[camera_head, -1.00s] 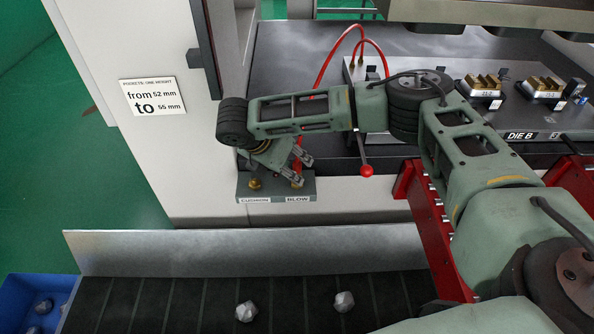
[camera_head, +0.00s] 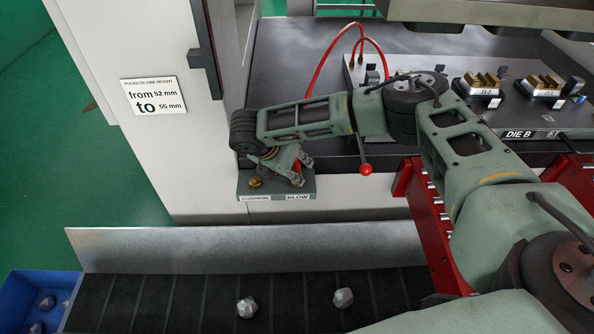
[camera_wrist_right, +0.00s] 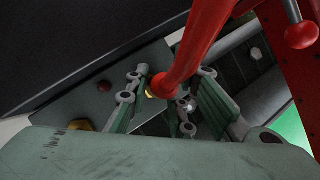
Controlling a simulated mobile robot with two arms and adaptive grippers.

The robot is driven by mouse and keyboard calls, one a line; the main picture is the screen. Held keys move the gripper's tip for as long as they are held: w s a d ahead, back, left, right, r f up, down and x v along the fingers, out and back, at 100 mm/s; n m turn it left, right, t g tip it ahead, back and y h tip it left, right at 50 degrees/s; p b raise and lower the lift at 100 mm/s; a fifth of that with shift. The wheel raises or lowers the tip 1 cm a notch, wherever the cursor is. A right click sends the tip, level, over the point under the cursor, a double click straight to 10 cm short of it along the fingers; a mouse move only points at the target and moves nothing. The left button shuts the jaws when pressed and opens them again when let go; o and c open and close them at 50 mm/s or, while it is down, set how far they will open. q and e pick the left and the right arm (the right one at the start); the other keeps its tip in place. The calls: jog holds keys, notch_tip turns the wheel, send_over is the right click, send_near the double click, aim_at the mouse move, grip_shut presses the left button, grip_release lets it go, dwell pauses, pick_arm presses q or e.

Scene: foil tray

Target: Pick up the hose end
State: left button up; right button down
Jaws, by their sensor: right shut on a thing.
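The red hose (camera_head: 327,66) loops up from a grey panel and passes behind my right arm. Its end (camera_head: 297,165) shows as a small red piece at my right gripper (camera_head: 300,174), above the BLOW side of the grey port block (camera_head: 275,194). In the right wrist view the red hose end (camera_wrist_right: 193,52) runs down between the fingers of the right gripper (camera_wrist_right: 168,97), which is shut on it. A brass fitting shows beside its tip; whether the hose touches the fitting cannot be told. My left gripper is not in view.
A brass port (camera_head: 256,182) stands on the CUSHION side. A red-knobbed lever (camera_head: 365,169) is close on the right. A metal guard (camera_head: 240,248) and dark conveyor (camera_head: 200,305) with grey pieces lie in front. A blue bin (camera_head: 30,290) stands at lower left.

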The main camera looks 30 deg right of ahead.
dwell(0.3)
jog(key=shift+r, duration=0.5)
notch_tip(320, 180, up, 2)
jog(key=shift+r+b, duration=0.25)
jog(key=shift+b, duration=0.3)
jog(key=s+d+r+p, duration=0.4)
jog(key=s+d+r, duration=0.3)
jog(key=s+r, duration=0.2)
notch_tip(320, 180, up, 2)
jog(key=shift+s+r+p, duration=0.15)
jog(key=shift+r+p, duration=0.05)
jog(key=shift+p, duration=0.15)
